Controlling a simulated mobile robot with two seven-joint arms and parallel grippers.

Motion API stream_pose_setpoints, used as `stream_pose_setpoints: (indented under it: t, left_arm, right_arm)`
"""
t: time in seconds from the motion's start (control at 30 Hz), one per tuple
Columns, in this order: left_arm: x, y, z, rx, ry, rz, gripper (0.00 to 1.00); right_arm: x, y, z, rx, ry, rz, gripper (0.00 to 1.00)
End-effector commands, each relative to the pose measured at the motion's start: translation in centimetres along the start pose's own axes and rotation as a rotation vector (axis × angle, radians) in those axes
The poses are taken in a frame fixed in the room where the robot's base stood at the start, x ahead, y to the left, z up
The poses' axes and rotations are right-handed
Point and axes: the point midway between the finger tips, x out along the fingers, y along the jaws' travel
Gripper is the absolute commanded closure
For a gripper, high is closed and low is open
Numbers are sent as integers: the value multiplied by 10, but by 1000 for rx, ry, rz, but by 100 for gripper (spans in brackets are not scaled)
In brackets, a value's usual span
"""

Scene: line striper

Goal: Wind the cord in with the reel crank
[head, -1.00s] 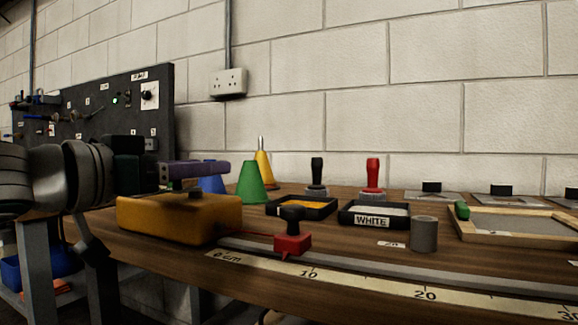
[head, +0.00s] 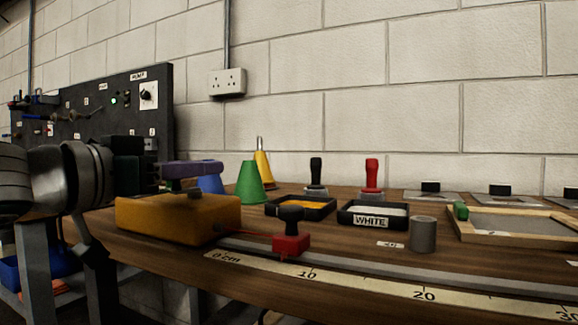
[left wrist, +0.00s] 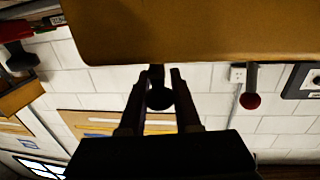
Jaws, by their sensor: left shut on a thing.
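The yellow reel box (head: 170,220) sits at the left end of the wooden bench; it also shows along the top of the left wrist view (left wrist: 200,30). My left gripper (head: 212,169) reaches in from the left just above it. Its fingers (left wrist: 158,95) are shut on the dark crank knob (left wrist: 159,97), which shows between them. The rest of the crank is largely hidden. A thin red cord (head: 245,234) runs from the box's right side to a red block (head: 291,246) with a dark knob on top. My right gripper is not in view.
A steel rail (head: 400,268) and a ruler strip (head: 365,285) run along the bench front. Behind stand blue, green (head: 251,184) and yellow cones, two black trays (head: 345,219), stamps, a grey cup (head: 423,235) and a wooden frame (head: 460,228). A dark panel (head: 100,100) stands at back left.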

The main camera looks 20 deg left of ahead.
Motion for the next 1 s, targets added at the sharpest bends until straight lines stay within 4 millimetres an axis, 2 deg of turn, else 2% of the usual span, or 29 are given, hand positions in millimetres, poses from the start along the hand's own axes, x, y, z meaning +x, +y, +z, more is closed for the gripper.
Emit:
stream_pose_setpoints:
  t: [0.27, 0.57, 0.77, 1.0]
  left_arm:
    - [0, 2, -2, -10, 2, -128, 100]
    - [0, 1, 0, -16, 1, -395, 100]
    - [0, 0, 3, -13, 0, -585, 100]
    - [0, 0, 6, -10, -2, -789, 100]
  right_arm:
    - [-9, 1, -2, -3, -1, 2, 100]
    - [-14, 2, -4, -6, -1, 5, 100]
    - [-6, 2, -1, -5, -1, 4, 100]
    - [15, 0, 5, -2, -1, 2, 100]
